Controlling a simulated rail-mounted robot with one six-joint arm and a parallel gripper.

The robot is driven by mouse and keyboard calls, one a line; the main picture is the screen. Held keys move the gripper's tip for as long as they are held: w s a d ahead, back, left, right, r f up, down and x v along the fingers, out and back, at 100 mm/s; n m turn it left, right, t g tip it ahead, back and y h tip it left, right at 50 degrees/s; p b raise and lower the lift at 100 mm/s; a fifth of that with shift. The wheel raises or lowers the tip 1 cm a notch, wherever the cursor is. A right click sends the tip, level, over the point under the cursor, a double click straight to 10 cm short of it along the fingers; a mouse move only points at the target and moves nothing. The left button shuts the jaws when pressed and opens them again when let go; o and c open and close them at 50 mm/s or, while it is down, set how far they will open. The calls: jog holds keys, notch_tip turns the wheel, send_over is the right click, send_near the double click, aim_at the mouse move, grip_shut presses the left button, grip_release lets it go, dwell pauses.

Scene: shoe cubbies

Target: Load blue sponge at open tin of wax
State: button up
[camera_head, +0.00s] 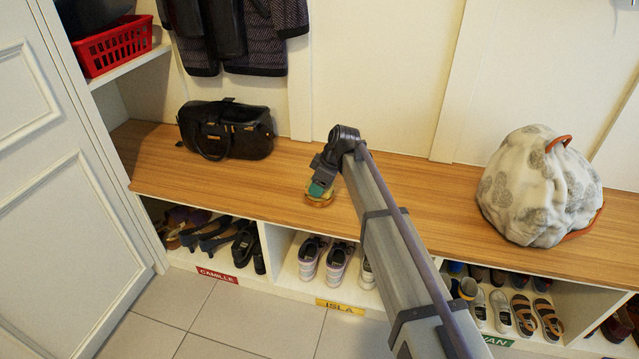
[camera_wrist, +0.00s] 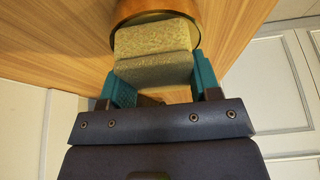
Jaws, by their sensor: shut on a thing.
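The open tin of wax (camera_head: 320,202) is a round gold tin on the wooden bench top, just below my gripper (camera_head: 318,188). In the wrist view its coppery wall and rim (camera_wrist: 150,9) show at the top. There my gripper (camera_wrist: 152,72) has its teal fingers shut on the sides of a block, the sponge (camera_wrist: 153,58), which looks speckled olive-yellow rather than blue. The sponge's far end overlaps the tin's mouth in the picture. I cannot tell whether it touches the wax, which is mostly hidden behind the sponge.
A black handbag (camera_head: 226,130) stands on the bench to the left, and a spotted cloth bag (camera_head: 540,190) to the right. Cubbies with shoes (camera_head: 327,258) lie below. A red basket (camera_head: 112,46) sits on the upper left shelf. The bench around the tin is clear.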

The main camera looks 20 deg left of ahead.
jog(key=shift+r+p, duration=3)
jog(key=shift+r, duration=0.3)
notch_tip(320, 180, up, 37)
jog(key=p, duration=3.6)
jog(key=shift+f+p, duration=0.2)
jog(key=shift+p, duration=0.1)
